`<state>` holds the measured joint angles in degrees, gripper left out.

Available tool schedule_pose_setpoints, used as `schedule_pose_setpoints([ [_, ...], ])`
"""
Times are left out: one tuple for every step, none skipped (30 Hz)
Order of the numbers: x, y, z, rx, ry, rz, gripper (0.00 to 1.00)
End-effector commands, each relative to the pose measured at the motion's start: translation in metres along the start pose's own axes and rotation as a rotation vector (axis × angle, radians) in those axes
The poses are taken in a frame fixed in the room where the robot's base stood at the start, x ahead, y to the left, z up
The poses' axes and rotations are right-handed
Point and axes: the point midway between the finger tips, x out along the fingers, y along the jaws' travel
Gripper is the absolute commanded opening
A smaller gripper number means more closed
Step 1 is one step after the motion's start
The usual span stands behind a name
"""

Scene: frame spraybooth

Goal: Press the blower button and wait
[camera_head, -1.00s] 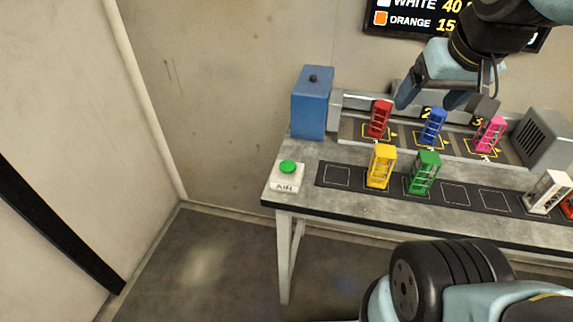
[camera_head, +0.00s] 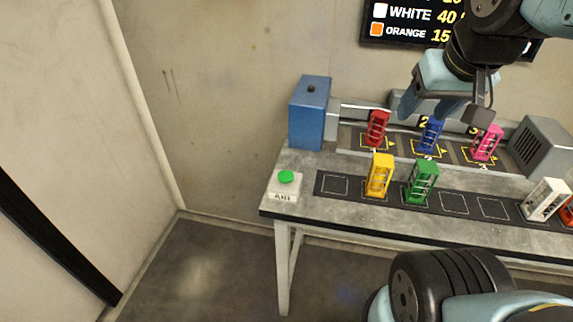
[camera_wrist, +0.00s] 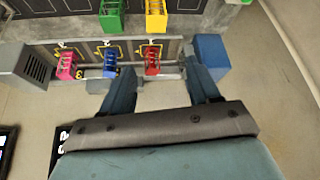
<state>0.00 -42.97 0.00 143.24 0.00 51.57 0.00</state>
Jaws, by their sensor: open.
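The blower button is a green dome (camera_head: 286,176) on a white box (camera_head: 285,189) marked "AIR", at the left front corner of the grey table (camera_head: 305,214). My gripper (camera_head: 448,110) is high over the back of the table in the head view, to the right of the button and apart from it. In the wrist view its two fingers (camera_wrist: 163,88) are spread with nothing between them. The red frame (camera_wrist: 152,61) and blue frame (camera_wrist: 110,62) show beyond the fingers there. The button is not clearly visible in the wrist view.
Red (camera_head: 376,128), blue and pink (camera_head: 487,142) frames stand in the back booth. Yellow (camera_head: 379,174), green (camera_head: 422,181) and white (camera_head: 546,199) frames stand on the front dark strip. A blue box (camera_head: 308,113) and a grey vented unit (camera_head: 540,145) flank the booth.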

Motion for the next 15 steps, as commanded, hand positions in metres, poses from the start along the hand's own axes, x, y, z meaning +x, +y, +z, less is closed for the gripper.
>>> schedule_pose_setpoints([
  [0.0000, 0.0000, 0.0000, 0.000, 0.000, 0.000, 0.56],
  [0.0000, 0.0000, 0.0000, 0.000, 0.000, 0.000, 0.53],
  [0.0000, 0.0000, 0.0000, 0.000, 0.000, 0.000, 0.49],
  [0.0000, 0.0000, 0.0000, 0.000, 0.000, 0.000, 0.46],
  [0.0000, 0.0000, 0.0000, 0.000, 0.000, 0.000, 0.43],
  [0.0000, 0.0000, 0.0000, 0.000, 0.000, 0.000, 0.40],
  [0.0000, 0.0000, 0.0000, 0.000, 0.000, 0.000, 0.37],
  [0.0000, 0.0000, 0.0000, 0.000, 0.000, 0.000, 0.34],
  [0.0000, 0.0000, 0.0000, 0.000, 0.000, 0.000, 0.30],
  [0.0000, 0.0000, 0.0000, 0.000, 0.000, 0.000, 0.27],
  [0.0000, 0.0000, 0.0000, 0.000, 0.000, 0.000, 0.24],
  [0.0000, 0.0000, 0.0000, 0.000, 0.000, 0.000, 0.20],
  [0.0000, 0.0000, 0.0000, 0.000, 0.000, 0.000, 0.18],
  [0.0000, 0.0000, 0.0000, 0.000, 0.000, 0.000, 0.15],
  [0.0000, 0.0000, 0.0000, 0.000, 0.000, 0.000, 0.11],
])
